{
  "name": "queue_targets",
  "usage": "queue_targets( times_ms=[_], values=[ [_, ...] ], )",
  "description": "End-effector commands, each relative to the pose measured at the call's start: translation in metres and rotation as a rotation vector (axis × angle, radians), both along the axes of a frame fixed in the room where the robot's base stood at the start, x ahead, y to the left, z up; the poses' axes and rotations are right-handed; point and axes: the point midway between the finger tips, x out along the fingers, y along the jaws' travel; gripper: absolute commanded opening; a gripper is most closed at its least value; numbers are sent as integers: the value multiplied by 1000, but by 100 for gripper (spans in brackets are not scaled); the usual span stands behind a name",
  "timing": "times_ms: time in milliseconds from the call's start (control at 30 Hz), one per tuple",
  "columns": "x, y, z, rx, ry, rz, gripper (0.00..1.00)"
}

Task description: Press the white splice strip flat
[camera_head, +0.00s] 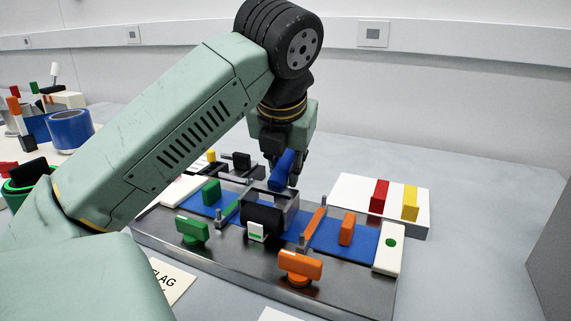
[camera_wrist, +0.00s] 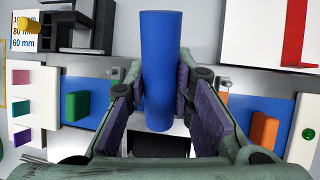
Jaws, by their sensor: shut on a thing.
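My gripper (camera_head: 289,172) is shut on a blue cylinder-shaped tool (camera_head: 281,171), held above the middle of the metal fixture plate (camera_head: 234,262). In the wrist view the blue tool (camera_wrist: 161,70) stands between the purple finger pads. A blue sheet runs along the fixture, with its left part (camera_head: 199,204) and right part (camera_head: 362,245) showing on each side of a dark central block (camera_head: 262,216). A small pale patch (camera_wrist: 138,123) shows beside the tool; I cannot tell whether it is the white splice strip. The tool's contact with anything below is hidden.
Green (camera_head: 193,230) and orange (camera_head: 300,266) knobs stand at the fixture's front. Upright posts and an orange bar (camera_head: 314,216) flank the centre. A white tray (camera_head: 347,188) with red and yellow blocks is behind right. The back right table is clear.

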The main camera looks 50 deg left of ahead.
Motion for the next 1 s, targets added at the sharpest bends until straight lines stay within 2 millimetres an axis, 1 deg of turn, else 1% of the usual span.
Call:
queue_targets(
  times_ms=[167,1000],
  values=[
    [1,0,4,-1,1,0,0],
    [15,8,70,1,-1,0,0]
  ],
)
